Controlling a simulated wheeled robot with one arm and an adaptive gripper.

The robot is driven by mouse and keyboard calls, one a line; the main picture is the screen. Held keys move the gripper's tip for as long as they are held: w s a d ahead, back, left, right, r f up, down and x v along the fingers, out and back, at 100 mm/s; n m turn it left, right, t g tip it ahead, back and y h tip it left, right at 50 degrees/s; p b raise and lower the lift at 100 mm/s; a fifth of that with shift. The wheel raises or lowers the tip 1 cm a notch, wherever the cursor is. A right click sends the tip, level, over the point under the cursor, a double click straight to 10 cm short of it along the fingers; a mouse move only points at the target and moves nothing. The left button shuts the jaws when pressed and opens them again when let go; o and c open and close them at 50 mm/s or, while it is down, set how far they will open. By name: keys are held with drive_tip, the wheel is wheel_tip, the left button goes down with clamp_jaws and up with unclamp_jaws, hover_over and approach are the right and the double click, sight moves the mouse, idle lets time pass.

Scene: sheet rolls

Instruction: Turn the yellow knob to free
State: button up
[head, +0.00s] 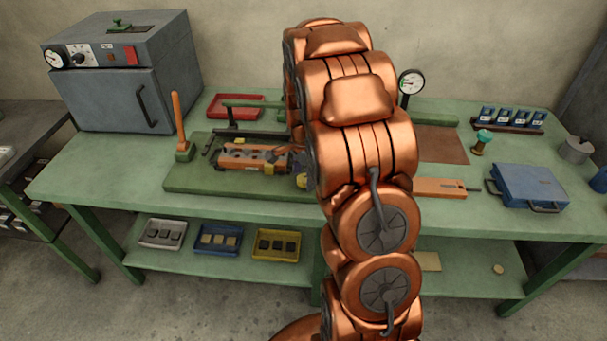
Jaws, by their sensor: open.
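My copper-coloured arm stands in the middle of the head view and covers part of the bench. A dark part of my gripper (298,160) shows at the arm's left edge, low over the right end of the green base plate (195,180). The gripper is open, and most of it is hidden by the arm. A small rounded piece (301,181), greyish with a yellowish tint, shows just below it. I cannot tell whether this is the yellow knob, or whether the gripper touches it. An orange-brown fixture (253,156) lies on the plate to the left.
An upright orange lever (179,122) stands at the plate's left. Behind are a grey oven (120,85), a red tray (235,106) and a dial gauge (411,84). A blue case (528,187) lies at the right. The bench front left of the plate is clear.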

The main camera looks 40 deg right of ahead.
drive_tip(key=shift+c, duration=0.2)
drive_tip(key=c, duration=1.1)
